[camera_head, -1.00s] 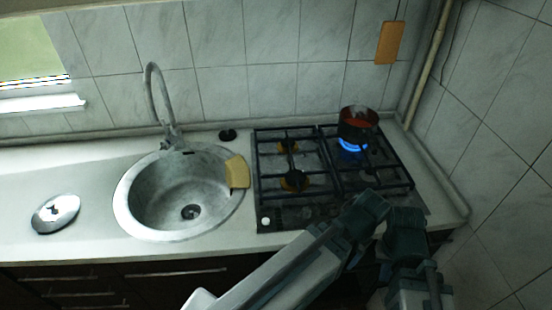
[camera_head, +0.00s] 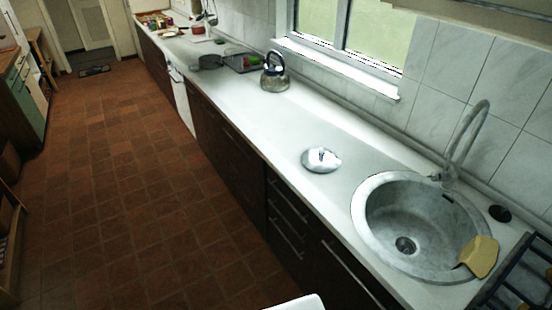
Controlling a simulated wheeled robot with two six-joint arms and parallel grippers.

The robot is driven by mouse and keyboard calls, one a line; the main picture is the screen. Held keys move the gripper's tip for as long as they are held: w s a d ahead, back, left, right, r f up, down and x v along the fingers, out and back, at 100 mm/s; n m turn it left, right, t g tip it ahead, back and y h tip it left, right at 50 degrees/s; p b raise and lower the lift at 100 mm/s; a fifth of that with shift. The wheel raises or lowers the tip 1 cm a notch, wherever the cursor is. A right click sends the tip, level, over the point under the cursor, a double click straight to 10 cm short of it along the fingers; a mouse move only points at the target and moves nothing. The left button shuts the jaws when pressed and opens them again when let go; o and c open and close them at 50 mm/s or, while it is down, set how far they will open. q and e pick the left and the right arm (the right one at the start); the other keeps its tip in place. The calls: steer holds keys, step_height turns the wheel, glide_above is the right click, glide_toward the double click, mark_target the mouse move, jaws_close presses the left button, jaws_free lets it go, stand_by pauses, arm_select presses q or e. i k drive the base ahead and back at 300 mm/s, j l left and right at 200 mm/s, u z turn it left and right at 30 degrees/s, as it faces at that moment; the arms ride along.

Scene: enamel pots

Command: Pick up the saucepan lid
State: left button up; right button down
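The saucepan lid (camera_head: 321,160) is a round, shiny silver lid. It lies on the white countertop (camera_head: 262,125), to the left of the sink and near the counter's front edge. Nothing touches it. Neither of my grippers shows in the head view now. A small white shape at the bottom edge is too cut off to name.
A round grey sink (camera_head: 372,222) with a tall faucet (camera_head: 462,135) lies right of the lid, with a yellow cloth (camera_head: 480,257) on its rim. The stove edge (camera_head: 522,275) shows at far right. A kettle (camera_head: 275,72) stands farther back. The tiled floor (camera_head: 120,200) at left is clear.

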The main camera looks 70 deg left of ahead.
mark_target(319, 160)
steer(key=u, duration=2.1)
steer(key=z, duration=2.45)
steer(key=u, duration=2.45)
